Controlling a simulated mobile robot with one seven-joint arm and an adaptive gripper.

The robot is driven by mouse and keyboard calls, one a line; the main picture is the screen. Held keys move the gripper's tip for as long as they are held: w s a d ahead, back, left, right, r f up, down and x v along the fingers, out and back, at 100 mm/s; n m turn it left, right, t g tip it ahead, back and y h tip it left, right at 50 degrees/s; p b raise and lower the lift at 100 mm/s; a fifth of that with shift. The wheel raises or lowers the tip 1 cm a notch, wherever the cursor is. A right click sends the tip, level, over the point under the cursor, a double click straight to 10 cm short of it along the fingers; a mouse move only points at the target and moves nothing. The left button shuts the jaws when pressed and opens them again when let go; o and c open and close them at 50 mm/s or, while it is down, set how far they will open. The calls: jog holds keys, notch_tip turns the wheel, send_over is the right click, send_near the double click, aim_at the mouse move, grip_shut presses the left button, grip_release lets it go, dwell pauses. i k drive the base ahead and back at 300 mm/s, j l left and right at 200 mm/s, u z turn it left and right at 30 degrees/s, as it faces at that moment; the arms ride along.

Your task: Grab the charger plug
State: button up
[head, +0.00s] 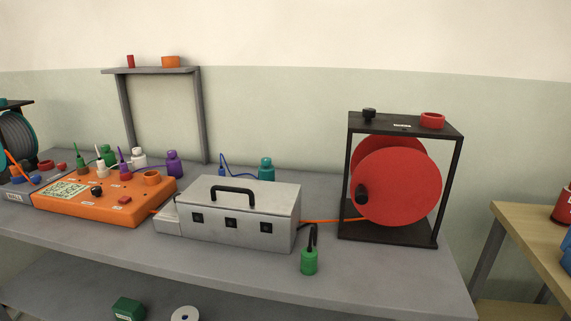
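I cannot tell for certain which object is the charger plug. A green cylindrical piece with a dark, bent cable-like top (309,262) stands upright near the bench's front edge, right of the grey box's front corner. A grey metal box (267,213) with a black handle and dark square sockets on its front stands in the middle of the bench. An orange cable (333,221) runs from behind this box to the red reel (398,188). Small plug-like pieces stand on the orange box (127,209) at left. My gripper is not in view.
The grey bench (390,285) has bare room along its front right. A black frame (444,195) holds the reel. A grey upright frame (202,120) stands at the back. Purple (173,164) and teal (266,169) bottle-like pieces stand behind the boxes. A wooden table (530,225) is at right.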

aim_at(309, 256)
jog(key=j+z, duration=0.15)
jog(key=z, duration=0.25)
jog(key=j+z, duration=0.1)
jog(key=z, duration=0.25)
jog(key=j+z, duration=0.15)
jog(key=z, duration=0.25)
jog(key=j+z, duration=0.1)
jog(key=z, duration=0.25)
jog(key=k, duration=0.05)
